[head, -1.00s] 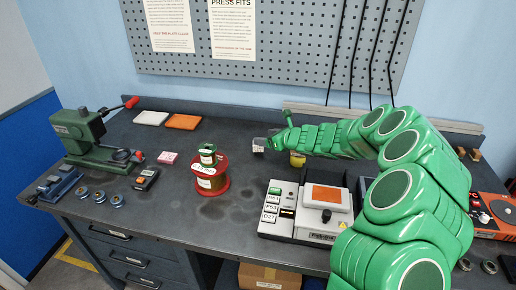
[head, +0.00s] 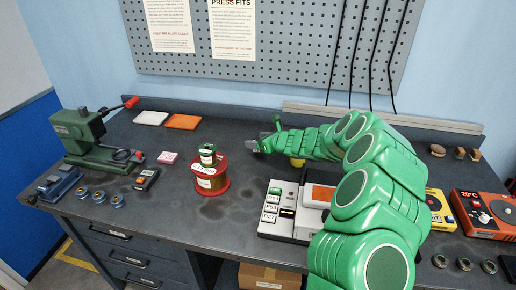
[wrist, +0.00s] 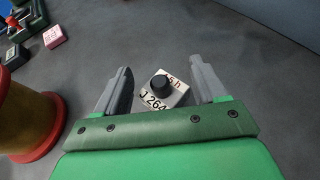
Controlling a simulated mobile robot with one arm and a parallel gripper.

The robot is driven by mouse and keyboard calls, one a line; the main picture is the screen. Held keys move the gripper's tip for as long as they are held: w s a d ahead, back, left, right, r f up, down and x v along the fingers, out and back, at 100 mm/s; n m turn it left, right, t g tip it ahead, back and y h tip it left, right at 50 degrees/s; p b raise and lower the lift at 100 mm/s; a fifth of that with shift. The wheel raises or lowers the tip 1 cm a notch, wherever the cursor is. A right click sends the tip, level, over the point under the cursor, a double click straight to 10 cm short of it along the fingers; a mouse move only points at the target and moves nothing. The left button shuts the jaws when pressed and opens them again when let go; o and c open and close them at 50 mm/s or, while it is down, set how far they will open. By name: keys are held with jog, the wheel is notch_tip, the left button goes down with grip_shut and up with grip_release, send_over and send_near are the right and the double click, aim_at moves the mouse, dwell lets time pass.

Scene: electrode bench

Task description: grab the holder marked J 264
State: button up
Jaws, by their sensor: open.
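The holder marked J 264 (wrist: 167,90) is a small pale block with a black round knob on top, in the wrist view. It sits on the grey bench top between the two grey fingers of my gripper (wrist: 160,88), which are open. A gap shows between each finger and the block. The lettering is partly covered by the knob. In the head view my gripper (head: 252,146) is low over the bench behind the red spool; I cannot make out the holder there.
The red spool (head: 211,180) with a green spool on it stands left of my gripper. A pink block (head: 168,157) lies further left. A grey device with labelled slots (head: 272,210) stands in front of my arm. The orange heater (head: 485,212) is at right.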

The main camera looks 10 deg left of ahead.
jog(key=c, duration=1.1)
jog(key=shift+c, duration=0.2)
jog(key=shift+f, duration=0.1)
jog(key=shift+r, duration=0.55)
grip_shut()
notch_tip(320, 180, up, 3)
jog(key=shift+s+d+f, duration=0.1)
jog(key=shift+f, duration=0.05)
jog(key=s+d+r, duration=0.5)
jog(key=s+r, duration=0.4)
jog(key=s, duration=0.3)
jog(key=shift+s+r, duration=0.25)
jog(key=shift+s, duration=0.15)
